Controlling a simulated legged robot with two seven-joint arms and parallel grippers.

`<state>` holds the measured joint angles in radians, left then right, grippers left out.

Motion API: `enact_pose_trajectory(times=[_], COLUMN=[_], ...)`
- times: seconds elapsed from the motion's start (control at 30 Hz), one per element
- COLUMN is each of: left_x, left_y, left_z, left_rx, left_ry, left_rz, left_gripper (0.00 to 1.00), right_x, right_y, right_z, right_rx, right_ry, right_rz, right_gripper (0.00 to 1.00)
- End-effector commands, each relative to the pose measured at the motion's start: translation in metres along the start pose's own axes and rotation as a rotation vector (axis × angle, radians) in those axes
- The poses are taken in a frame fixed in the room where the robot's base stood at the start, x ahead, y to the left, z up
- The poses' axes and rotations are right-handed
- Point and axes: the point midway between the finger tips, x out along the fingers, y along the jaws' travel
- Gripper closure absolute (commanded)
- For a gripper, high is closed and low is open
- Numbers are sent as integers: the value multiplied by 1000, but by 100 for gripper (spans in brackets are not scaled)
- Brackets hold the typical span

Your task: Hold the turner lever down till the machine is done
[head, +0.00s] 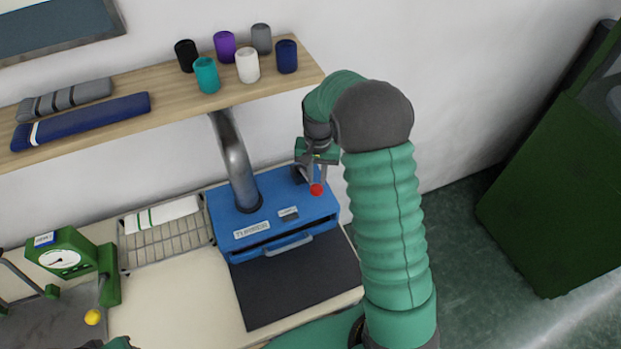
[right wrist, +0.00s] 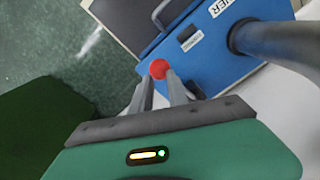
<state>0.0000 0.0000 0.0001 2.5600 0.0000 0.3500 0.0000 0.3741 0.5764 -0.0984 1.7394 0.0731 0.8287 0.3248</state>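The blue turner machine (head: 272,222) stands on the bench below the shelf, with its name label on top. It also shows in the right wrist view (right wrist: 215,58). The turner lever's round red knob (head: 316,190) is at the machine's right side, and it sits at my fingertips in the right wrist view (right wrist: 159,69). My right gripper (head: 316,182) reaches down from above, its two fingers closed in on either side of the knob. The lever's arm is mostly hidden. A green edge (head: 118,343) at the bottom left seems to be my left gripper; its fingers are hidden.
A thick metal pipe (head: 234,165) rises from the machine. A dark mat (head: 290,285) lies in front of it. A wire tray (head: 165,245) and a green dial device (head: 65,257) stand to the left. A dark green cabinet (head: 555,205) stands right.

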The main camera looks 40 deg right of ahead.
Motion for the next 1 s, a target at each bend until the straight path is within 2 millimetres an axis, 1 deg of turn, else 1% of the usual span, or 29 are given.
enact_pose_trajectory(times=[0.27, 1.0], left_x=[2, 21], left_y=[0, 0], left_z=[0, 5], left_rx=[0, 0], left_ry=[0, 0], left_rz=[0, 0], left_gripper=[66, 66], right_x=[4, 39], right_y=[0, -1], right_z=[0, 0], right_rx=[0, -1], right_ry=[0, 0], right_rz=[0, 0], right_gripper=[80, 80])
